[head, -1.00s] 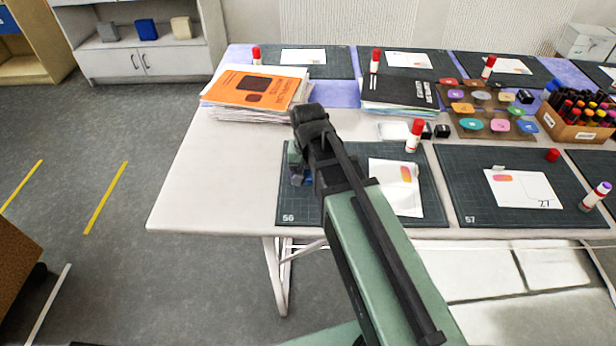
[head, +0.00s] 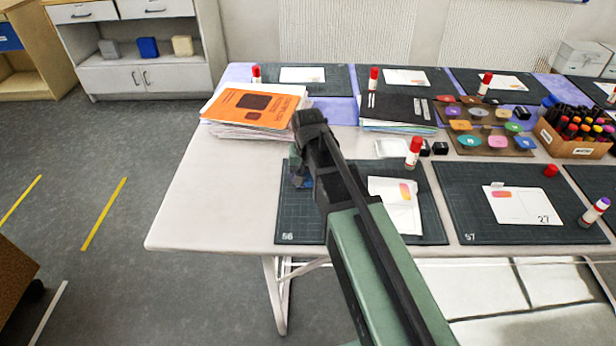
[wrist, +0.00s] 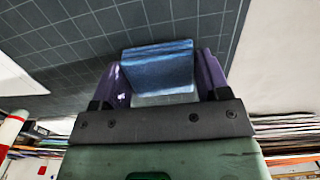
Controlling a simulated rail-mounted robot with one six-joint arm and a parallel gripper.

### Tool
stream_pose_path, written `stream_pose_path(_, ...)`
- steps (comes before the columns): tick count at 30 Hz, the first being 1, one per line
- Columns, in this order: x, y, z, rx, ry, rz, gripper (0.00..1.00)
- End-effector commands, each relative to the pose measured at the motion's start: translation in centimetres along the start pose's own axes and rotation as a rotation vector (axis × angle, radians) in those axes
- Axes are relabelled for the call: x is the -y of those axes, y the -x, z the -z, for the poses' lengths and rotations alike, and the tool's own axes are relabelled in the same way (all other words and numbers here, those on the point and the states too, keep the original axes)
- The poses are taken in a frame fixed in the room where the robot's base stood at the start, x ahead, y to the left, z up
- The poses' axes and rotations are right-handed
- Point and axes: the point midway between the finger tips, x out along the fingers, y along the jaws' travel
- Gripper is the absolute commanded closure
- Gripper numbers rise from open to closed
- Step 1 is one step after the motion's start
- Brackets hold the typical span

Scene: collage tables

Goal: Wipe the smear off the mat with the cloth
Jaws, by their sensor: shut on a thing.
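My gripper (wrist: 158,75) is shut on a folded blue cloth (wrist: 158,66), which sits between its two purple fingers in the wrist view. The cloth is over the dark green gridded mat marked 56 (head: 315,232), near one mat edge in the wrist view (wrist: 70,55). I cannot tell whether it touches the mat. In the head view my arm covers much of this mat and most of the gripper; only a little blue shows at the mat's left side. I see no smear on the visible parts of the mat; it may be hidden.
A white card (head: 396,203) lies on the mat's right half. A red-capped glue stick (head: 414,153) stands behind it. A stack with an orange book (head: 252,108) and one with a black folder (head: 398,108) are behind the mat. The table's left front is clear.

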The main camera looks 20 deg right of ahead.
Motion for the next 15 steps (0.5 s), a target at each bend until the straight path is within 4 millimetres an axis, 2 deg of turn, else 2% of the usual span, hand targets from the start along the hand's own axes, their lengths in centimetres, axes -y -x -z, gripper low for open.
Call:
stream_pose_path(12, 0.0, 5.7, 0.0, 0.001, 0.000, 0.000, 0.56)
stream_pose_path(15, 0.0, 6.2, -0.1, 0.001, 0.000, 0.000, 0.56)
